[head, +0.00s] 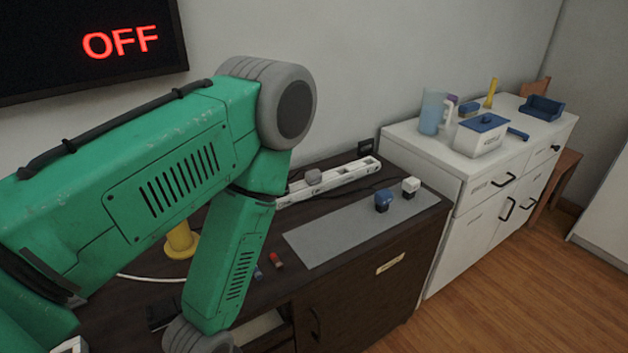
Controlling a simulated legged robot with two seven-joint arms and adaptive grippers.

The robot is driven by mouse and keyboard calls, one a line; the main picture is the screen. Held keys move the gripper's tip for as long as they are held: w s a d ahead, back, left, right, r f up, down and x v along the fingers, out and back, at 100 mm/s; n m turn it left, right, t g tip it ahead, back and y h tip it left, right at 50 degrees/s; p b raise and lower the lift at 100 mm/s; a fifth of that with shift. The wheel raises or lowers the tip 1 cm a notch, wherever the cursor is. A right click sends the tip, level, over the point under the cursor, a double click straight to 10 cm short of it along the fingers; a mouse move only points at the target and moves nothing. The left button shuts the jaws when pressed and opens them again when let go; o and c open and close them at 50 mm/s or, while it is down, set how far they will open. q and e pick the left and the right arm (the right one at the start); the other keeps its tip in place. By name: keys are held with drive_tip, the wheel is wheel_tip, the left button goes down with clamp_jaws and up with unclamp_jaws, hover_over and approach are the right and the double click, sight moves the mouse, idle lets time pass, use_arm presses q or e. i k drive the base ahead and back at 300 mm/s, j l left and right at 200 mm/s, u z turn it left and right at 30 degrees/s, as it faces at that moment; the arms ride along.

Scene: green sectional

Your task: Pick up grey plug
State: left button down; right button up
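A grey plug (313,177) sits on the white power strip (340,180), toward the strip's left part, on the dark cabinet against the wall. A blue plug (383,200) and a white plug (410,187) stand on the grey mat (325,239) to the right and in front of the strip. My green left arm comes in from the left and bends down in front of the cabinet, left of the grey plug. It hides the left end of the strip. Its gripper is out of view below. My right gripper is not in view.
A yellow object (181,241), a red piece (276,261) and a small blue piece (258,273) are on the dark cabinet (375,270). A white cabinet (440,150) on the right bears a pitcher (432,111) and a blue-lidded box (482,137). A wall screen (120,43) reads OFF.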

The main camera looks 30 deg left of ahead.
sight(313, 178)
drive_tip(key=i+l+u, duration=0.1)
drive_tip(key=u, duration=0.25)
drive_tip(key=i+l+u, duration=0.1)
drive_tip(key=u, duration=0.3)
drive_tip(key=l+u, duration=0.15)
drive_tip(key=u, duration=0.2)
drive_tip(key=i+l+u, duration=0.2)
drive_tip(key=l, duration=0.4)
drive_tip(key=i+l+u, duration=0.2)
drive_tip(key=l, duration=0.45)
drive_tip(key=l+u, duration=0.2)
drive_tip(key=l, duration=0.45)
drive_tip(key=i+l+u, duration=0.15)
drive_tip(key=l, duration=0.5)
